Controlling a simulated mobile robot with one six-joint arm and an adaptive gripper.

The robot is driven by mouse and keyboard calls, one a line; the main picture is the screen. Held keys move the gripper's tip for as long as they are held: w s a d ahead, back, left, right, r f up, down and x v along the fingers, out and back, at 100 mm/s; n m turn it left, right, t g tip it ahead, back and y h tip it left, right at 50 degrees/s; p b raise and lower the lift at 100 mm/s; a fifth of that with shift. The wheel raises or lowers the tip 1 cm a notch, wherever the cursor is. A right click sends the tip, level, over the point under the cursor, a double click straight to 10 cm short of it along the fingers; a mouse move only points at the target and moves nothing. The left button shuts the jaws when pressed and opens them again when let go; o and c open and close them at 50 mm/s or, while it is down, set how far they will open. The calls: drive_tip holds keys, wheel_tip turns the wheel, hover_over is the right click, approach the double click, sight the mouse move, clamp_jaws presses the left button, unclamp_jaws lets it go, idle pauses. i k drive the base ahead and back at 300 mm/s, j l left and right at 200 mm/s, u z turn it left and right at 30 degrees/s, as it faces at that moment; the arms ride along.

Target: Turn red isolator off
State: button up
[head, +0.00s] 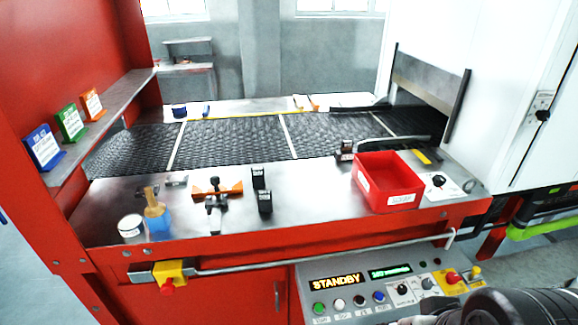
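On the control panel (380,290) at the lower right there is a red knob (453,278) on a yellow base. A small yellow handle (475,271) stands just to its right. Another red knob (167,286) sits on a yellow box (172,270) at the front left of the machine. I cannot tell for sure which of these is the red isolator, nor its on or off position. A dark part of my arm fills the lower right corner, close to the panel's right end. My gripper's fingers do not show.
The panel display (336,282) reads STANDBY. A metal rail (320,262) runs along the machine's front above the panel. The mesh belt (235,143) lies behind.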

sight(453, 278)
drive_tip(key=z, duration=1)
drive_tip(key=i+l+z, duration=0.15)
drive_tip(key=i+l, duration=0.75)
drive_tip(key=l, duration=0.15)
